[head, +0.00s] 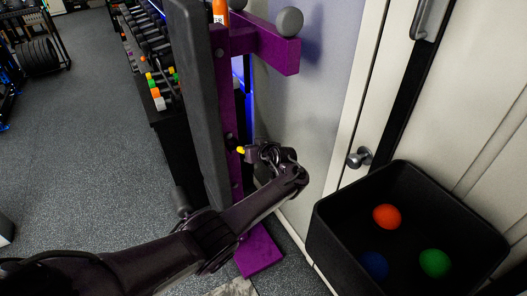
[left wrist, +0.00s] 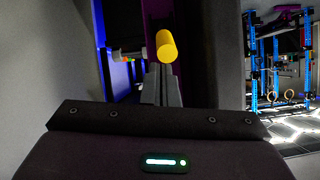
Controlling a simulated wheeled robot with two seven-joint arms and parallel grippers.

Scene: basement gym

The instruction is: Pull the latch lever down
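The latch lever shows a yellow grip (head: 240,150) beside the purple upright post of a rack in the head view. In the left wrist view the yellow grip (left wrist: 166,46) is a short cylinder just above and beyond the fingertips. My left gripper (head: 250,153) reaches in from the lower left and has its tips right next to the grip. Its fingers (left wrist: 160,68) lie close together in the left wrist view, with no clear gap and nothing seen between them. I cannot tell whether they touch the grip. The lever's pivot is hidden. My right gripper is not in view.
The purple post (head: 225,100) has a dark grey pad (head: 198,100) along its left side and a purple arm (head: 270,46) at the top. A black bin (head: 330,236) with coloured balls stands at right by a door knob (head: 360,157).

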